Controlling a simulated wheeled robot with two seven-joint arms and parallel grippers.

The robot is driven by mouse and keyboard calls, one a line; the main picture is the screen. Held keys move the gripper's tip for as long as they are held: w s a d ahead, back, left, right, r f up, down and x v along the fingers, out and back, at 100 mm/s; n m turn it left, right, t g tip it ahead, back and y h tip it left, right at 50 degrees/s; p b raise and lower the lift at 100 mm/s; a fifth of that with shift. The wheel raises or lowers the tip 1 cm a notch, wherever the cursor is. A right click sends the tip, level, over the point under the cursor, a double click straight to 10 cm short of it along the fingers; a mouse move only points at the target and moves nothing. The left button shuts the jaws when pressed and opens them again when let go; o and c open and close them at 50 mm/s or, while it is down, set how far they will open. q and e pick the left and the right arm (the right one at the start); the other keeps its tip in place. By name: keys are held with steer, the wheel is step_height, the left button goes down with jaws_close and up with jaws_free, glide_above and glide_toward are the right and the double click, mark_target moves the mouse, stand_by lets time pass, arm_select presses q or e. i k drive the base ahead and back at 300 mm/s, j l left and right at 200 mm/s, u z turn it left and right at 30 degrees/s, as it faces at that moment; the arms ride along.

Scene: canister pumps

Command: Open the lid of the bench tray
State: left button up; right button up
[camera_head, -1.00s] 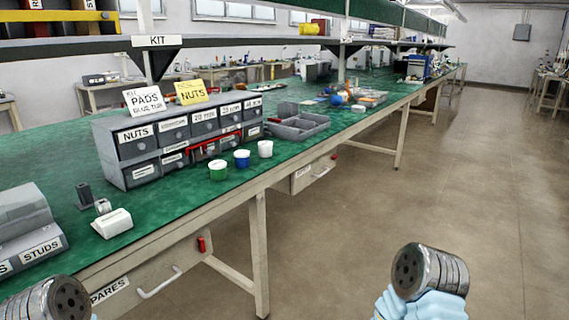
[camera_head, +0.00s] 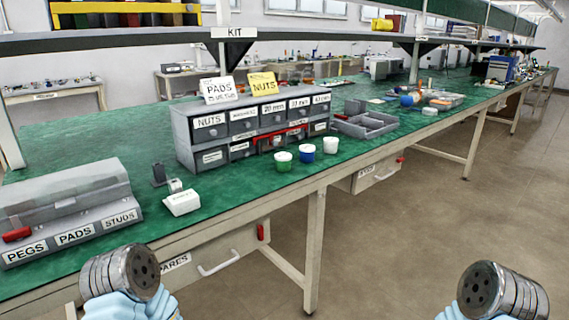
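The bench tray (camera_head: 88,238) is a long grey box labelled PEGS, PADS and STUDS at the left of the green bench. Its grey sloped lid (camera_head: 75,192) looks shut, so its inside is hidden. A red piece (camera_head: 17,235) sits at the tray's front left, by the lid's lower edge. Round metal parts of my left arm (camera_head: 122,272) and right arm (camera_head: 497,291), with pale blue parts below, show at the bottom corners. Both are apart from the tray in the picture. The fingers of both grippers are not visible.
A grey drawer cabinet (camera_head: 215,140) with PADS and NUTS cards stands right of the tray. A small white block (camera_head: 182,203) and green (camera_head: 283,162), blue (camera_head: 307,154) and white (camera_head: 330,146) cups stand near the edge. A handled drawer (camera_head: 205,262) is below. Open floor lies right.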

mark_target(12, 193)
steer(key=u, duration=1.45)
